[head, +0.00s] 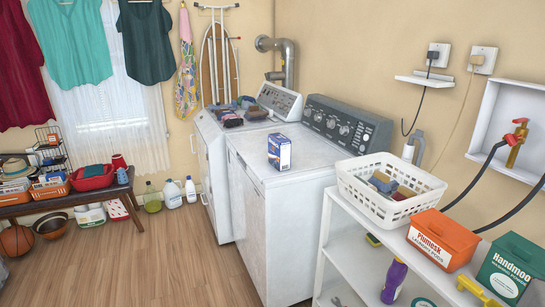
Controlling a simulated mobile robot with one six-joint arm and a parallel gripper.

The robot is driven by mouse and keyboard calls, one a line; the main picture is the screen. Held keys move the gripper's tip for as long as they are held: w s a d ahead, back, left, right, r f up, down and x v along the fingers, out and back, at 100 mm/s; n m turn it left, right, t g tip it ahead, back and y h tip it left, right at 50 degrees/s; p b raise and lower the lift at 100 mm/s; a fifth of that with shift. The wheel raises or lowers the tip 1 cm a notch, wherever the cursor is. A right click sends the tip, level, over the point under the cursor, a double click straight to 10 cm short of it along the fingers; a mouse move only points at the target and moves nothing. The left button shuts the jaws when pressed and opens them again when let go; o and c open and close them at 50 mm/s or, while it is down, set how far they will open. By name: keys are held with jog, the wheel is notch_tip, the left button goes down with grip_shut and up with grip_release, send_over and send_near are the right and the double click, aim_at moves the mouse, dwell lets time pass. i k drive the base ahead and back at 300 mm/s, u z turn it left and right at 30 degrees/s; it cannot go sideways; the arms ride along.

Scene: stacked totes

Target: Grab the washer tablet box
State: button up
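A small upright blue and white box (279,153) stands on the white top of the nearer washing machine (262,175), close to its front left edge. Its print is too small to read, but it looks like a washer tablet box. Nothing touches it and its top and two sides are in plain view. My gripper is not in view.
A white laundry basket (365,204) with cloths, an orange box (441,240) and a green box (510,268) stand on a white shelf unit (345,240) at the right. Folded clothes (240,112) lie on the farther machine. The wooden floor (130,265) at the front left is clear.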

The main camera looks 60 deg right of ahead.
aim_at(279, 145)
jog(key=z, duration=0.35)
jog(key=i, duration=1)
jog(key=u, duration=0.35)
